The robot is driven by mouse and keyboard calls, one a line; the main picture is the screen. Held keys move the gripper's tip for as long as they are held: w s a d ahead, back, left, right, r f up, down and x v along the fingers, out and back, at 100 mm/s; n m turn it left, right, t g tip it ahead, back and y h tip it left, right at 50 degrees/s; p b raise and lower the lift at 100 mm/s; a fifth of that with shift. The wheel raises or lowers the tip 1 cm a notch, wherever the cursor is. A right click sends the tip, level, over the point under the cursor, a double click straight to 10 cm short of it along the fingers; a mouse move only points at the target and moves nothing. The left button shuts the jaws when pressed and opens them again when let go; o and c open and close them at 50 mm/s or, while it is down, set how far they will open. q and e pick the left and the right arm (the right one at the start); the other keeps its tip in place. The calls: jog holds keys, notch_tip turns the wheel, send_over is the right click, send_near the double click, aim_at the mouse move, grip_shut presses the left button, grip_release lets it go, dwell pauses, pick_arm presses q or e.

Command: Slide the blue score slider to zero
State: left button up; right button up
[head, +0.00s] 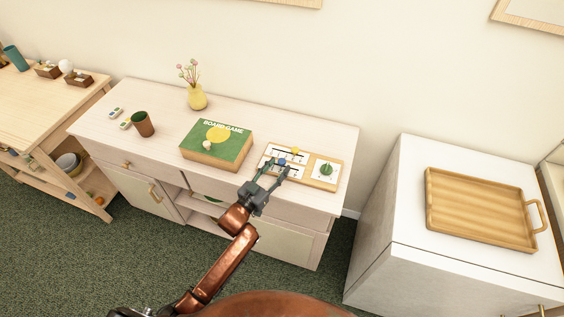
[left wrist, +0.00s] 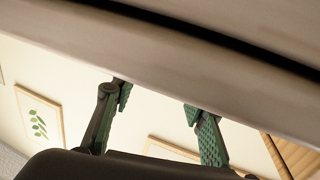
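The score board (head: 313,182) lies on the right part of the cabinet top. It has white panels with slots and a green knob (head: 326,169) at its right. The blue score slider (head: 282,162) sits in the nearer slot, close to the fingertips of my left gripper (head: 275,167). A yellow slider (head: 295,150) sits in the farther slot. My left gripper is open over the board's near left part; I cannot tell whether it touches the blue slider. In the left wrist view its green-padded fingers (left wrist: 157,98) are spread apart, and the slider does not show. My right gripper is out of view.
A green board game box (head: 228,150) lies just left of the score board. A yellow vase (head: 197,97) and a brown cup (head: 143,124) stand farther left on the cabinet (head: 313,129). A wooden tray (head: 432,205) lies on the white unit at right.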

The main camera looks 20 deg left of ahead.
aim_at(282, 163)
pick_arm(q)
jog(key=x, duration=0.2)
jog(key=shift+w+d+f, duration=0.1)
jog(key=shift+w, duration=0.4)
jog(key=shift+w+d, duration=0.1)
jog(key=shift+w, duration=0.05)
grip_shut()
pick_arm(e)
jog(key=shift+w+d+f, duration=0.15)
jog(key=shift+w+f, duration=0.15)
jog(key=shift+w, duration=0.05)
